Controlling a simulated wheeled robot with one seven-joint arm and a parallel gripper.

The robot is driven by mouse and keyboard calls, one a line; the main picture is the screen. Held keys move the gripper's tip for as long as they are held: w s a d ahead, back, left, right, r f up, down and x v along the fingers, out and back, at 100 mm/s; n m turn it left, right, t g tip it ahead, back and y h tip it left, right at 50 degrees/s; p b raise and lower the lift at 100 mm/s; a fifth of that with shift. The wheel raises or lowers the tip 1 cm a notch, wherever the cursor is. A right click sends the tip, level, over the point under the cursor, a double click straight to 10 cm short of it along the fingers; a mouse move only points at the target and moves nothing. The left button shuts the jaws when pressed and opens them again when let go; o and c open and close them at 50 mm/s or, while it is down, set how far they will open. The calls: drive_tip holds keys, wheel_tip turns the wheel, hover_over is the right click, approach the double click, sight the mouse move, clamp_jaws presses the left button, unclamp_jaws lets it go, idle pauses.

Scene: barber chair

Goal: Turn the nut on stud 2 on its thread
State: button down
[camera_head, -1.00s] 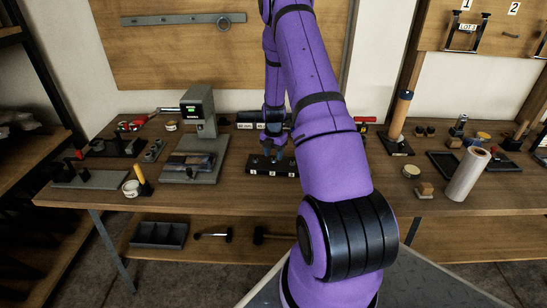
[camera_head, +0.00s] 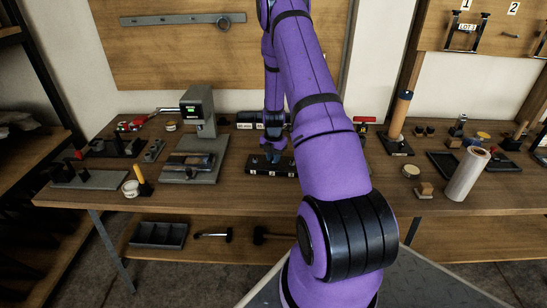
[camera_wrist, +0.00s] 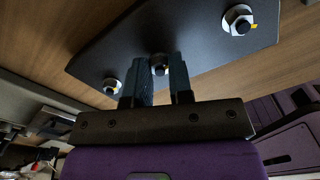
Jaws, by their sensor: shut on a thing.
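A black plate (camera_head: 256,166) with three numbered studs lies on the bench, and it fills the top of the wrist view (camera_wrist: 200,42). In the wrist view, one silver hex nut with a yellow mark (camera_wrist: 238,20) sits on the right stud and another (camera_wrist: 111,86) on the left stud. The nut on stud 2 (camera_wrist: 160,66) is at the middle stud, partly hidden between my fingers. My gripper (camera_wrist: 162,68) is shut on this nut, one finger on each side. In the head view my gripper (camera_head: 272,157) points down at the plate's middle; the nut is too small to see.
A grey press-like device (camera_head: 199,115) with a green display stands left of the plate. Bench top in front of the plate is clear.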

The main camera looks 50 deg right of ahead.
drive_tip(key=shift+m, duration=0.3)
